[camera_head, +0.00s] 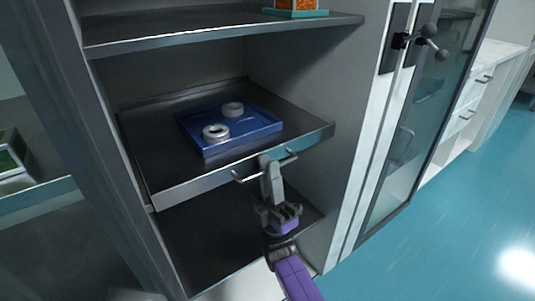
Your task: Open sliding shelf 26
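The sliding shelf (150,155) is a dark metal tray-like shelf at mid height in the cabinet. Its front edge stands forward of the shelf above. A thin bar handle (242,178) runs along its front face. My gripper (268,163) is at the middle of this handle, with its fingers overlapping the bar. The fingers hide that part of the bar. I cannot tell whether they are closed around it. A blue tray (232,148) with two light ring-shaped parts (216,133) lies on the shelf.
A fixed-looking upper shelf (220,33) carries an orange item (297,5) on a teal base. A lower shelf (200,245) lies below. At right a glass cabinet door (430,110) with a dark knobbed latch (428,38) stands beside open teal floor (460,230).

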